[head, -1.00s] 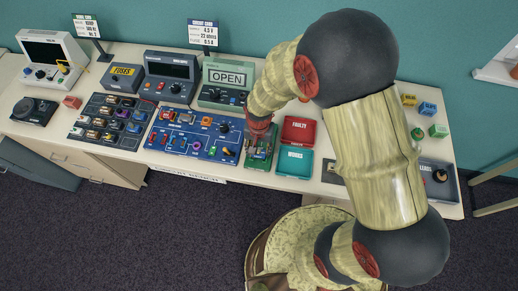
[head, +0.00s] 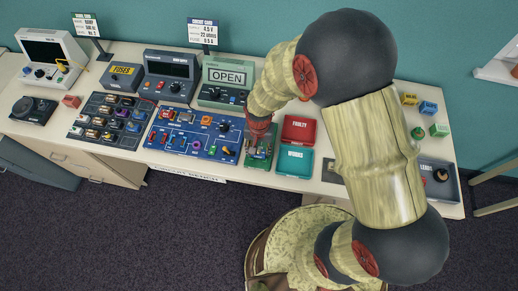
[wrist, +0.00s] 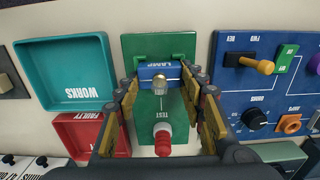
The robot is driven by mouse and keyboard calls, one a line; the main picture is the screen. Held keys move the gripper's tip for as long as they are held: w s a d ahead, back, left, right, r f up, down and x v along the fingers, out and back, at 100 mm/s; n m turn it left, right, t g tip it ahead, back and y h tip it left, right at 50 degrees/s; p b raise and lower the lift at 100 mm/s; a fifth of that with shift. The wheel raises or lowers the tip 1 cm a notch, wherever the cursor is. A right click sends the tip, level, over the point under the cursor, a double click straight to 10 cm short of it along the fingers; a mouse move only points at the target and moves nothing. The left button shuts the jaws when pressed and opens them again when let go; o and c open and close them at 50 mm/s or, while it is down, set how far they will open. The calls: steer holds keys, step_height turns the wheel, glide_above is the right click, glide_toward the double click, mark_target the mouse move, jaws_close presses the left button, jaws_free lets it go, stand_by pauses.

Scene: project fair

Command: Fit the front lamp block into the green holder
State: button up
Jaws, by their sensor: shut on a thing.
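The blue lamp block (wrist: 153,72), marked LAMP and topped with a small clear bulb, is between my fingers in the wrist view. My gripper (wrist: 160,90) is shut on it, one finger at each side; in the head view my gripper (head: 258,139) is over the green board. The green holder (wrist: 138,58) shows only as raised green edges around the block's far side. The block looks level and lined up with it. I cannot tell whether it is fully down in the holder. The green board (wrist: 155,110) carries the word TEST and a red-and-white upright part (wrist: 163,139).
A teal WORKS tray (wrist: 65,73) and a red FAULTY tray (wrist: 85,136) lie beside the board. A blue panel with knobs and parts (head: 192,135) is close on its other side. A meter reading OPEN (head: 227,80) stands behind.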

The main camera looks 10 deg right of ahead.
steer(key=o, duration=1.2)
steer(key=shift+o, duration=0.2)
steer(key=o, duration=0.4)
steer(key=shift+c, duration=0.2)
steer(key=shift+o, duration=0.6)
steer(key=shift+r+p, duration=2.85)
steer(key=shift+r, duration=1.2)
